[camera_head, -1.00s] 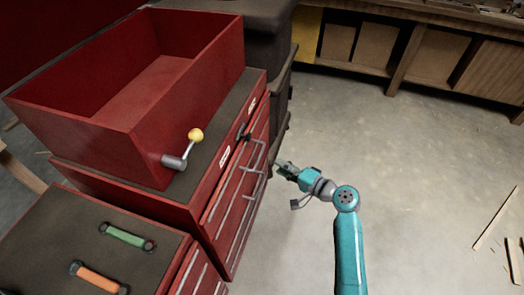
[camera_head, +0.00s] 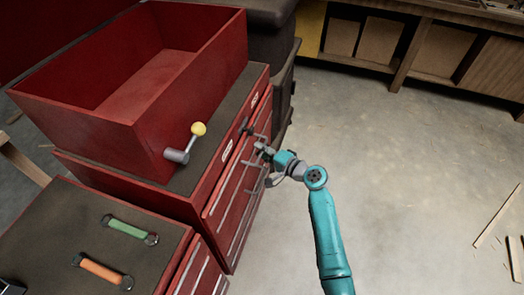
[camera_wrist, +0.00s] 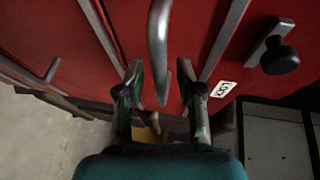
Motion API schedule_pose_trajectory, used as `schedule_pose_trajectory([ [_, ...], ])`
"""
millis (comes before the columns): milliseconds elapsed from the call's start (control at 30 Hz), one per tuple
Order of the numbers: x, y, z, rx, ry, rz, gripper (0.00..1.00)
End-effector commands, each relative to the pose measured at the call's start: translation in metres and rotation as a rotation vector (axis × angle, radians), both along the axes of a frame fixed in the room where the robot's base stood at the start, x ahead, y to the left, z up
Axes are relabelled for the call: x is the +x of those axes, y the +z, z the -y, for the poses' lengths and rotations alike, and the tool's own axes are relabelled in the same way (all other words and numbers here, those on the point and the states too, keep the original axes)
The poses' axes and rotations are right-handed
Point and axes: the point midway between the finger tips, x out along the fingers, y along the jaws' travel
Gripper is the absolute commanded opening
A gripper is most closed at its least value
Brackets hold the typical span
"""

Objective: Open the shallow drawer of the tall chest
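The tall chest (camera_head: 262,78) is red with a dark top and stands left of centre in the head view. Its drawer fronts (camera_head: 228,195) carry long metal handles and look closed. My gripper (camera_head: 262,150) is at the upper part of this front, close to the handles. In the wrist view my gripper (camera_wrist: 160,82) is open, with one finger on each side of a curved metal bar handle (camera_wrist: 158,45). The fingers look apart from the bar; contact cannot be told. A black knob (camera_wrist: 280,58) and a white lock label (camera_wrist: 223,89) are to the right.
An open red box (camera_head: 130,125) with a yellow-knobbed crank (camera_head: 198,129) sits on the chest. A lower cabinet at the front left holds a green-handled piece (camera_head: 128,229) and an orange-handled piece (camera_head: 100,270). The concrete floor (camera_head: 400,170) to the right is mostly clear.

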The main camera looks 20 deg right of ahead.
Motion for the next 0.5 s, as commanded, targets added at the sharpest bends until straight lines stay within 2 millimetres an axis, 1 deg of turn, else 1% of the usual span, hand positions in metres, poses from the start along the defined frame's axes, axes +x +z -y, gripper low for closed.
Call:
schedule_pose_trajectory([
  [33,-0.0001,0.0,0.0001,0.0,0.0,0.0,0.37],
  [67,-0.0001,0.0,0.0001,0.0,0.0,0.0,0.35],
  [100,-0.0001,0.0,0.0001,0.0,0.0,0.0,0.25],
  [167,-0.0002,0.0,0.0,0.0,0.0,0.0,0.1],
  [200,-0.0002,0.0,0.0,0.0,0.0,0.0,0.0],
  [500,-0.0006,-0.0001,0.0005,0.0,0.0,0.0,0.0],
])
